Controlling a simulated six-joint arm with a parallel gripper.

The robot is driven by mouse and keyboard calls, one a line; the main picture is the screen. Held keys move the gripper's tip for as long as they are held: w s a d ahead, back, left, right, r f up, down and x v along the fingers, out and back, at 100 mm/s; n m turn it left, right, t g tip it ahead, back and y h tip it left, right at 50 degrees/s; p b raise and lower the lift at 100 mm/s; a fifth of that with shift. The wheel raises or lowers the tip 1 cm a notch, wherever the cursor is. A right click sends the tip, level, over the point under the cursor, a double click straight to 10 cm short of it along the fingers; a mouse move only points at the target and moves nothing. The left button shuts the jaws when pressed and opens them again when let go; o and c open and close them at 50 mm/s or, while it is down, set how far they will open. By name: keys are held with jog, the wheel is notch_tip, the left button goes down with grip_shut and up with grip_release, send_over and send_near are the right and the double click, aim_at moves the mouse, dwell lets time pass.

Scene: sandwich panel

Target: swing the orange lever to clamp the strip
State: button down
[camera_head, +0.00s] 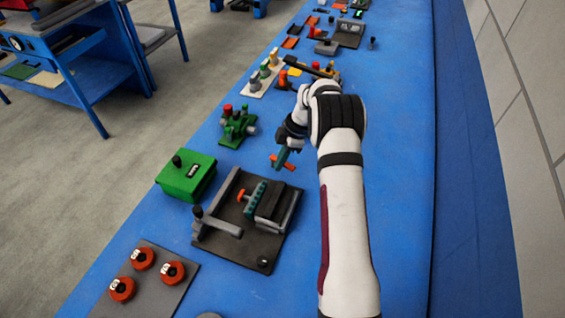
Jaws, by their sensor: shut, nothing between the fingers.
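A small orange lever (242,196) shows on the dark fixture (262,259) in the lower middle of the head view. It sits beside a narrow teal strip (255,199) with dark marks. A dark grey block stands to the right of the strip. My gripper (283,162) is up and to the right of the fixture, over bare blue table, apart from the lever. It has teal and orange parts at its end and is shut and empty. The lever's pivot is too small to make out.
A grey bar with a black knob (198,212) stands at the fixture's left. A green box (186,177) is left of it. A panel with red knobs (172,272) is in front. A green valve-like part (237,126) stands farther back. The table right of my arm is clear.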

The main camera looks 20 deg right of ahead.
jog(key=s+a, duration=0.1)
jog(key=a, duration=0.2)
jog(key=shift+s, duration=0.35)
jog(key=w+v, duration=0.2)
jog(key=v, duration=0.7)
jog(key=shift+a+r, duration=0.2)
jog(key=shift+r, duration=0.3)
jog(key=shift+w, duration=0.1)
